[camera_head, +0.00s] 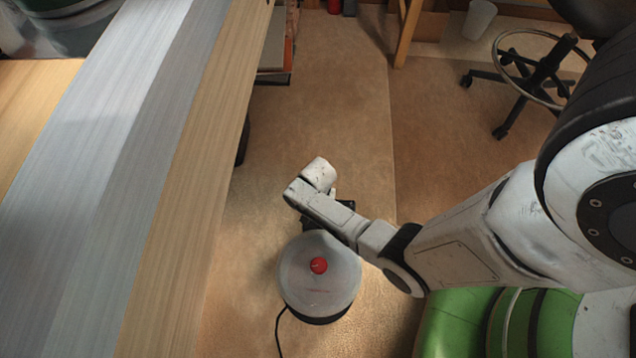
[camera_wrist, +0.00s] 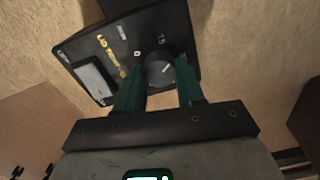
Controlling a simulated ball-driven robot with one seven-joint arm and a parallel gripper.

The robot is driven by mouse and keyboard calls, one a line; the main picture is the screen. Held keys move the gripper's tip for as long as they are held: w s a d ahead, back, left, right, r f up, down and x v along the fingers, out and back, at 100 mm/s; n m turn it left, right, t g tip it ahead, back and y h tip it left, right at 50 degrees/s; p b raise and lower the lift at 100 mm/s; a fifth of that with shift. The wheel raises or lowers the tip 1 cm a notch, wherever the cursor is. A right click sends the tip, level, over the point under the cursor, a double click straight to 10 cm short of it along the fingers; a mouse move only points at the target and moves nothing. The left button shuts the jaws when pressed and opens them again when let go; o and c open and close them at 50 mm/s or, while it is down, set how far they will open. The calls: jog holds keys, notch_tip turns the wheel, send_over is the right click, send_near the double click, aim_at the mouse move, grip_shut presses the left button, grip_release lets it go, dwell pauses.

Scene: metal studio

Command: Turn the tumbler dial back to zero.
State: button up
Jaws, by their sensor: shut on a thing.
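The tumbler (camera_head: 320,278) is a round grey drum with a red knob (camera_head: 318,265) on top, standing on the floor. Its dark control panel (camera_wrist: 172,18) fills the upper middle of the wrist view, with a dark round dial (camera_wrist: 160,69) beside the printed marks "0" and "15" and a pale rectangular switch (camera_wrist: 94,80). My gripper (camera_wrist: 160,80) has its two green fingers on either side of the dial and is shut on it. In the head view my wrist hides most of the panel and the dial.
A long table (camera_head: 190,160) with a grey striped top runs along the left. A wheeled stool (camera_head: 540,70) and a white bin (camera_head: 479,18) stand at the upper right. A dark cord (camera_head: 278,330) leaves the tumbler at lower left. Bare floor (camera_head: 320,110) lies beyond the tumbler.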

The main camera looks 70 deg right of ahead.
jog(key=n+p, duration=0.1)
jog(key=n, duration=0.3)
jog(key=shift+r+n, duration=0.1)
jog(key=shift+n, duration=0.2)
jog(key=n+p, duration=0.1)
jog(key=n, duration=0.4)
jog(key=shift+p, duration=0.3)
jog(key=n, duration=0.9)
jog(key=shift+n+p, duration=0.3)
jog(key=shift+p, duration=0.1)
jog(key=o, duration=1)
jog(key=shift+o, duration=0.2)
